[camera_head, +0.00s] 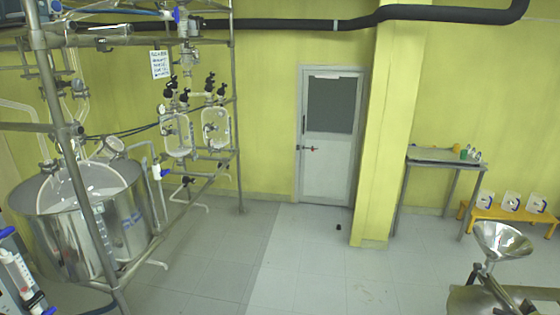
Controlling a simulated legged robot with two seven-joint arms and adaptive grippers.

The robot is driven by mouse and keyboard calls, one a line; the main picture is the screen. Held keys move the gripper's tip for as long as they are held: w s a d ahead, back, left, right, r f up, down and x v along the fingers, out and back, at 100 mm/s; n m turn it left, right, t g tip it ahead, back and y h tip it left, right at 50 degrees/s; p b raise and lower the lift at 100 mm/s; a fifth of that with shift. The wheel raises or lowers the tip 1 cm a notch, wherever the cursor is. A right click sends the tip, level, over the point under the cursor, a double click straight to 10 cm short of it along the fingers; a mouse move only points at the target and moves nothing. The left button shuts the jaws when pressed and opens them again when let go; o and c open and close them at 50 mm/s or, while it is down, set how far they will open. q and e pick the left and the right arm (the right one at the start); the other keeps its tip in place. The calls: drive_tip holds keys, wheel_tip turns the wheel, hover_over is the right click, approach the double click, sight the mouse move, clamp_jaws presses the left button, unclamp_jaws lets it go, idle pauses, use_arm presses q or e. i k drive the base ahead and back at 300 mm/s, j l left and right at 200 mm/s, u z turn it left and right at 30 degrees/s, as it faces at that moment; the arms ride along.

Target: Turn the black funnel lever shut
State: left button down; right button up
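Two clear glass vessels, a left one (177,136) and a right one (216,129), hang in the metal pipe frame at the left. Several black-handled valves sit above them, one at the left vessel's top (184,97) and one at the right vessel's top (221,91). A small dark handle (188,181) shows below the left vessel. A shiny metal funnel (502,241) stands at the lower right, and no black lever shows clearly on it. I cannot tell which black handle is the funnel lever or how it is turned. Neither gripper is in view.
A large steel reactor tank (75,235) stands at the left inside the frame (60,130). A yellow pillar (382,130) and a metal table (440,160) are right of the closed door (329,170). The middle floor (290,260) is mostly clear.

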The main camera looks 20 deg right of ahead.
sight(477, 266)
drive_tip(key=i+l+z, duration=0.2)
drive_tip(key=i+z, duration=0.25)
drive_tip(key=i, duration=0.2)
drive_tip(key=i+z, duration=0.5)
drive_tip(key=i, duration=0.15)
